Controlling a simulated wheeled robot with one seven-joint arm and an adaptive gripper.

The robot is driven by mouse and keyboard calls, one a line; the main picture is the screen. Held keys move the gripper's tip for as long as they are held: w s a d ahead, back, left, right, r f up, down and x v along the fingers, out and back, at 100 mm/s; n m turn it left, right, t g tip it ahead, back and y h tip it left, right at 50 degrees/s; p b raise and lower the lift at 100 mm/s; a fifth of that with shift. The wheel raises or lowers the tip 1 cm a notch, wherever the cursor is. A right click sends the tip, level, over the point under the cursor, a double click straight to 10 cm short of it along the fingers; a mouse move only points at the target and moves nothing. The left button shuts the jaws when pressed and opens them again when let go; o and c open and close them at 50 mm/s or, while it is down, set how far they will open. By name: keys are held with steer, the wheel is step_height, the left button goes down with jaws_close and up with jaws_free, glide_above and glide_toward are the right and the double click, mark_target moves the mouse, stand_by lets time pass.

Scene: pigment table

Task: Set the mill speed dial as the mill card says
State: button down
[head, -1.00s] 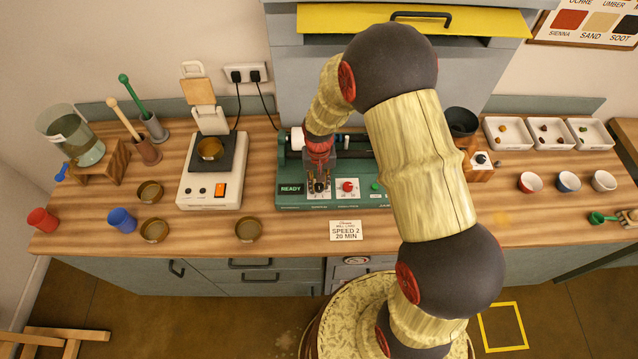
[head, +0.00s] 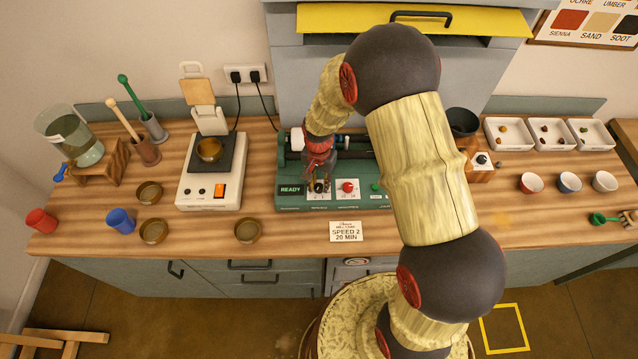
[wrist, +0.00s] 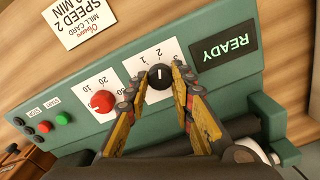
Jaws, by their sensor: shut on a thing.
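The mill card (head: 346,231) lies on the counter in front of the green mill (head: 290,203) and reads SPEED 2, 20 MIN. In the wrist view the card (wrist: 72,22) is at the upper left. The black speed dial (wrist: 160,78) sits on a white plate on the mill's front panel. Its white mark points up in the wrist view, roughly at the 2; the 1 is to the left. My gripper (wrist: 161,72) is shut on the dial, one finger on each side. In the head view my gripper (head: 319,184) mostly hides the dial.
A red dial (wrist: 103,101) marked 10 and 20 is beside the speed dial. The READY display (wrist: 224,48) is on its other side. Green and red buttons (wrist: 45,126) are farther along. A scale (head: 208,185) stands left of the mill.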

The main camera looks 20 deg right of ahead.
mark_target(319, 186)
steer(key=c, duration=1.5)
jaws_free()
step_height(319, 186, up, 12)
